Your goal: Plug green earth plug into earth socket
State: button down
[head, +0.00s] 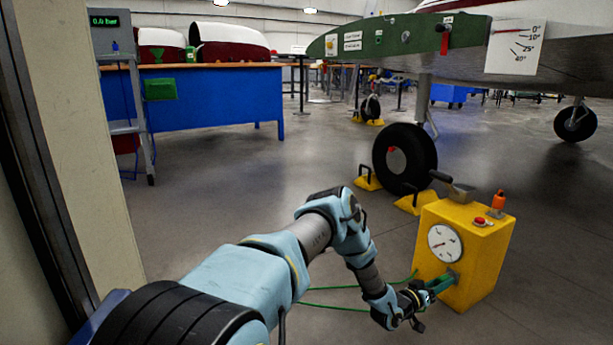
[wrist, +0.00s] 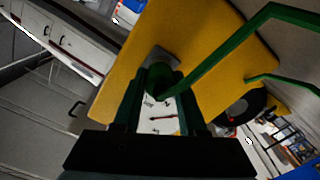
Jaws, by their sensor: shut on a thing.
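The green earth plug (wrist: 162,82) sits between the two fingers of my gripper (wrist: 160,98) in the wrist view. My gripper is shut on it. The plug's front end meets or overlaps a grey socket plate (wrist: 158,57) on the face of a yellow box (head: 478,255); I cannot tell whether it is inserted. A green cable (wrist: 225,50) runs from the plug. In the head view my gripper (head: 432,287) is low at the box's front face, below its white gauge (head: 444,243). I cannot tell which socket is the earth socket.
The box carries a red button (head: 480,220) and an orange part (head: 498,200) on top. Behind it stand an aircraft wheel (head: 404,158) with yellow chocks (head: 414,202) and the wing (head: 430,40). A blue workbench (head: 205,105) stands back left. The floor between is open.

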jog(key=shift+s+a+p, duration=0.3)
jog(key=shift+a+p, duration=0.15)
jog(key=shift+a, duration=0.2)
dwell(0.5)
jog(key=shift+p+v, duration=0.75)
jog(key=shift+v, duration=0.65)
